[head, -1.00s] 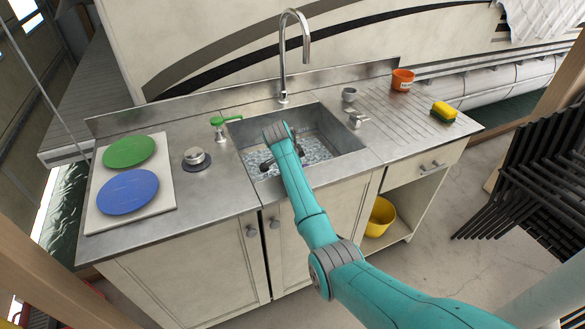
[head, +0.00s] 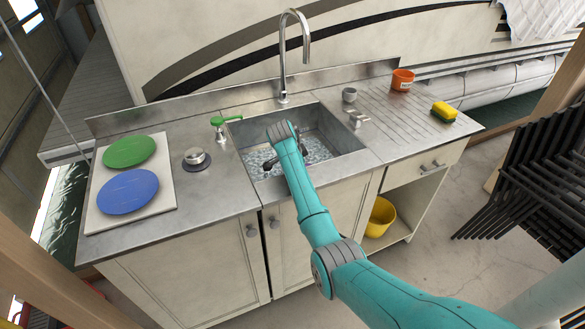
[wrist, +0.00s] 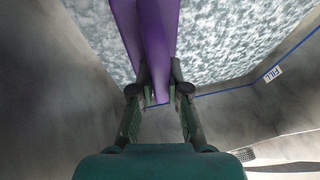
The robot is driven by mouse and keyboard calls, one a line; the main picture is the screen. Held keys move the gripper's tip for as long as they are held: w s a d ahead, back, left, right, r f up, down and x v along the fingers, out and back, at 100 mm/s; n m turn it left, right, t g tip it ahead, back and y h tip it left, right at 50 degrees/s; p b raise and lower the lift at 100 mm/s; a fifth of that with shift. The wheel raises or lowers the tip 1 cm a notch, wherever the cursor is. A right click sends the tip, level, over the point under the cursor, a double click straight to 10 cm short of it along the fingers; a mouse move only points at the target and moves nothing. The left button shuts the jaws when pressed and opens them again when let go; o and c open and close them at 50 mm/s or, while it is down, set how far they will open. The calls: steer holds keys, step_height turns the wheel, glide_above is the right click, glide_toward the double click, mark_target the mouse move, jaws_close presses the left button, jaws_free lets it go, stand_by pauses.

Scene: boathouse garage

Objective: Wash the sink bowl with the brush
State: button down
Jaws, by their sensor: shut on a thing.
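The sink bowl (head: 345,130) is a grey rectangular basin set in the steel counter. It holds rippled water (wrist: 225,35), and its wall (wrist: 50,120) carries a blue line and a FILL label (wrist: 272,74). My gripper (wrist: 160,88) is shut on the purple handle of the brush (wrist: 148,35). The handle points away from me toward the water. The brush head is out of view in the wrist view, so I cannot tell whether it touches the bowl. In the head view my gripper (head: 270,163) is low inside the bowl, partly hidden by my arm.
A tall faucet (head: 284,60) stands behind the bowl, with a green-topped dispenser (head: 222,124) at left. Green and blue plates (head: 128,191) lie on a white board.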

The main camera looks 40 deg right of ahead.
steer(key=shift+s+d+f, duration=0.1)
steer(key=shift+s+d, duration=0.2)
steer(key=shift+d, duration=0.65)
steer(key=shift+s+d+r, duration=0.1)
steer(key=shift+s+d, duration=0.15)
steer(key=shift+d, duration=0.7)
steer(key=shift+s+d+f, duration=0.1)
steer(key=shift+s+d, duration=0.2)
steer(key=shift+d, duration=0.65)
steer(key=shift+w+a+r, duration=0.2)
steer(key=shift+w+a, duration=0.05)
steer(key=shift+a, duration=0.55)
steer(key=shift+w+a+r, duration=0.2)
steer(key=shift+a, duration=0.55)
steer(key=shift+w+a+r, duration=0.2)
steer(key=shift+w+a, duration=0.05)
steer(key=shift+a, duration=0.55)
step_height(320, 180, up, 22)
